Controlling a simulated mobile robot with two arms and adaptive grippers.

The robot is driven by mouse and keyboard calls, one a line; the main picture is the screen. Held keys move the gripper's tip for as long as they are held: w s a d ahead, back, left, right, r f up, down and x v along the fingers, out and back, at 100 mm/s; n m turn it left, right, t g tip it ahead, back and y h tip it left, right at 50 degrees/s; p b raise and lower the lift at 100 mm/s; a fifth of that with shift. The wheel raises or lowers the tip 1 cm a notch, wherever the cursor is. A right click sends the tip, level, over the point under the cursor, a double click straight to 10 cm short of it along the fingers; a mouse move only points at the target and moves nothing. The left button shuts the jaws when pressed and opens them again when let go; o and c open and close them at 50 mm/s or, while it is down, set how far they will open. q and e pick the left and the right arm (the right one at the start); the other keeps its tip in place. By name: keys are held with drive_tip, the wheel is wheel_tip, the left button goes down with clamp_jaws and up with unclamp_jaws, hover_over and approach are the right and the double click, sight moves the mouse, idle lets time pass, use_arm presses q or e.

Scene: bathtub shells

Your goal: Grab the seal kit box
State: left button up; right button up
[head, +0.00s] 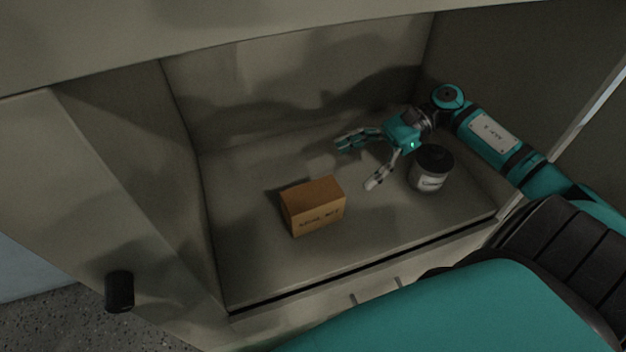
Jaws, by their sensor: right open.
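The seal kit box (316,208) is a small orange-brown carton with dark lettering on its front. It sits on the cabinet floor, left of centre in the head view. My right gripper (358,164) reaches in from the right and is open and empty. Its spread fingers point left, to the right of and beyond the box, and appear apart from it. My left gripper is not in the head view.
A white tub with a black lid (432,168) stands close to the right gripper, below its wrist. The cabinet (290,75) has walls at left, back and right and a raised front edge. The floor left of the box is clear.

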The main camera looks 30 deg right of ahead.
sight(316, 193)
drive_tip(key=x, duration=0.5)
drive_tip(key=shift+s+f+x, duration=0.1)
drive_tip(key=shift+s+x, duration=0.05)
drive_tip(key=shift+x, duration=0.75)
drive_tip(key=shift+s+f+x, duration=0.1)
drive_tip(key=shift+s+x, duration=0.05)
drive_tip(key=shift+x, duration=0.8)
drive_tip(key=shift+s+f+x, duration=0.1)
drive_tip(key=shift+x, duration=0.8)
drive_tip(key=shift+c, duration=0.3)
drive_tip(key=shift+d, duration=0.1)
drive_tip(key=c, duration=1.4)
drive_tip(key=shift+r, duration=0.15)
